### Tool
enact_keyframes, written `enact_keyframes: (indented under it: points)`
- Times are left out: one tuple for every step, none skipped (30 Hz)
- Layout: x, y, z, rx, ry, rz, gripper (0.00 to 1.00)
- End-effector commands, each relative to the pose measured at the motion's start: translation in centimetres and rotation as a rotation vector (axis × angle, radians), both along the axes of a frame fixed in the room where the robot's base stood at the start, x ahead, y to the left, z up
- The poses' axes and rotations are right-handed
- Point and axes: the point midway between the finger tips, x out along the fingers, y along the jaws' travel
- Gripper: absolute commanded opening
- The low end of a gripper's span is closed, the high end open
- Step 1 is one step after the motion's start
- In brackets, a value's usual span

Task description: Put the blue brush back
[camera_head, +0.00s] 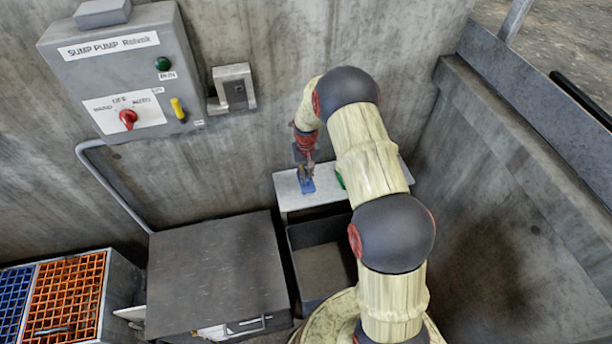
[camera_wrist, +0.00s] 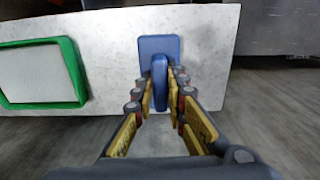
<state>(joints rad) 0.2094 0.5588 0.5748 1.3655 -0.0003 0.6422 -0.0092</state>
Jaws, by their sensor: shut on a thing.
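The blue brush (camera_wrist: 159,47) has a flat rectangular blue base and a raised blue handle, seen from above in the wrist view. My gripper (camera_wrist: 160,90) is shut on its handle, with the gold-padded fingers on either side. The brush is over the pale grey shelf (camera_wrist: 215,60); I cannot tell whether its base touches the surface. In the head view the brush (camera_head: 307,186) shows as a small blue patch at the shelf's left part, below my gripper (camera_head: 306,170). A green-framed white rectangle (camera_wrist: 78,72) lies on the shelf to the left in the wrist view.
A dark open bin (camera_head: 293,265) stands in front of the shelf. A grey cabinet (camera_head: 215,270) is to its left, then blue and orange grates (camera_head: 68,295). A sump pump control box (camera_head: 120,70) hangs on the concrete wall. A concrete wall (camera_head: 510,190) bounds the right.

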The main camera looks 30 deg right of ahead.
Motion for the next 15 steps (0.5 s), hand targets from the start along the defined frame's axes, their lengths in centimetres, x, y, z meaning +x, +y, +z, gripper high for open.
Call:
enact_keyframes:
  points:
    - [-0.02,0.00,-0.14,0.000,0.001,0.000,0.14]
    - [-0.02,0.00,-0.11,0.000,0.000,0.000,0.16]
    - [-0.03,0.01,-0.11,0.000,0.001,0.000,0.18]
    - [-0.04,0.01,-0.11,0.000,0.001,0.000,0.20]
    - [-0.04,0.01,-0.11,0.000,0.001,0.000,0.22]
    - [-0.05,0.01,-0.12,0.000,0.001,0.000,0.24]
    - [-0.05,0.01,-0.12,0.000,0.001,0.000,0.26]
    - [-0.06,0.01,-0.13,0.000,0.001,0.000,0.27]
    - [-0.06,0.01,-0.14,0.000,0.001,0.000,0.30]
    - [-0.07,0.02,-0.14,0.000,0.001,0.000,0.31]
    - [-0.08,0.03,-0.15,0.000,0.002,0.000,0.32]
    - [-0.09,0.03,-0.16,0.000,0.002,0.000,0.32]
    - [-0.09,0.03,-0.16,0.000,0.002,0.000,0.32]
    - [-0.10,0.03,-0.16,0.000,0.002,0.000,0.32]
    - [-0.10,0.03,-0.17,0.000,0.002,0.000,0.32]
